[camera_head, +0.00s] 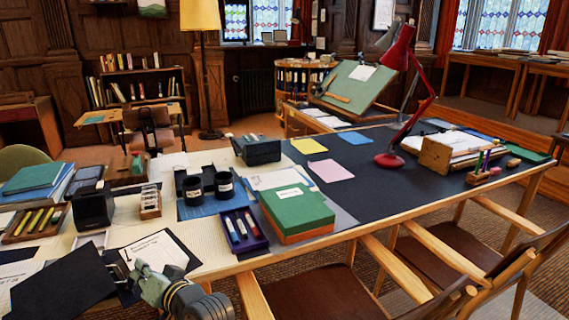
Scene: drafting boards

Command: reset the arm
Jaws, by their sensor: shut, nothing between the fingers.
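My gripper (140,270) is at the lower left of the head view, in front of the near edge of the long table (215,268). Its fingers are shut with nothing seen between them. The fingertips show over a black clipboard with a white sheet (153,250); I cannot tell whether they touch it. My arm reaches in from the bottom edge of the picture.
A purple tray with markers (262,242), a green box (297,207) and two black cups (192,188) stand right of my gripper. A red lamp (388,160) stands farther right. Wooden chairs (310,292) line the near side.

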